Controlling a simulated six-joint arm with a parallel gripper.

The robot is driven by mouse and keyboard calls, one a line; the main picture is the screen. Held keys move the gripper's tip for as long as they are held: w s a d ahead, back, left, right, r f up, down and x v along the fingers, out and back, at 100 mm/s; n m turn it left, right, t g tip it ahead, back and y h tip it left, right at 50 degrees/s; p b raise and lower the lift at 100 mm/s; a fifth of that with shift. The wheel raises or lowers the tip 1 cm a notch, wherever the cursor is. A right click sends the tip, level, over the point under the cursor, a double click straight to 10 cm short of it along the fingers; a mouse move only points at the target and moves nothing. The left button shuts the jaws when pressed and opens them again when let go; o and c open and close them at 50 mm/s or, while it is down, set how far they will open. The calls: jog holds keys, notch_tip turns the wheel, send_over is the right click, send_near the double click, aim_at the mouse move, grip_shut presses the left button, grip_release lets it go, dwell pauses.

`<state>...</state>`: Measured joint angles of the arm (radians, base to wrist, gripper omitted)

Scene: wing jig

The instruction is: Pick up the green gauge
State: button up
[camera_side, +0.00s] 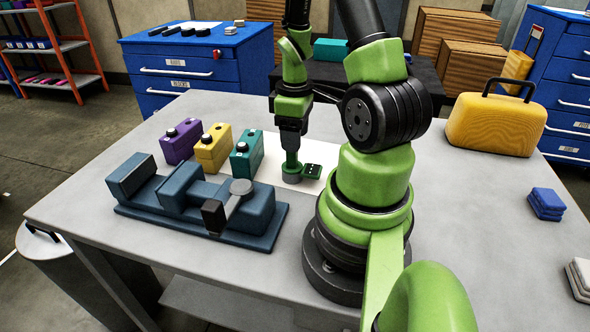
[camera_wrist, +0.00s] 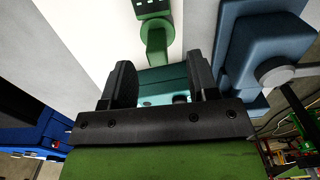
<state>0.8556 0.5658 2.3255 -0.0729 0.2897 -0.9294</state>
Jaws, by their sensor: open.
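The green gauge (camera_side: 292,168) stands on a white sheet on the table, with an upright green stem and a round part at its foot. It also shows in the wrist view (camera_wrist: 157,42), at the top centre. A small dark green block with pale dots (camera_side: 312,171) sits right beside its foot; I cannot tell whether they are joined. My gripper (camera_side: 291,150) points down just above the gauge's stem. In the wrist view the jaws of my gripper (camera_wrist: 160,68) are apart and the stem's end shows between and just beyond their tips. Nothing is held.
A teal box (camera_side: 246,153) stands close left of the gauge, with yellow (camera_side: 213,150) and purple (camera_side: 181,143) boxes beyond. A blue jig (camera_side: 200,205) lies at the front left. A yellow case (camera_side: 495,123) and blue pads (camera_side: 546,203) are at the right.

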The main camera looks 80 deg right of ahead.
aim_at(295, 166)
jog(key=f, duration=0.5)
jog(key=shift+d, duration=0.25)
jog(key=shift+w, duration=0.1)
jog(key=shift+r, duration=0.1)
grip_shut()
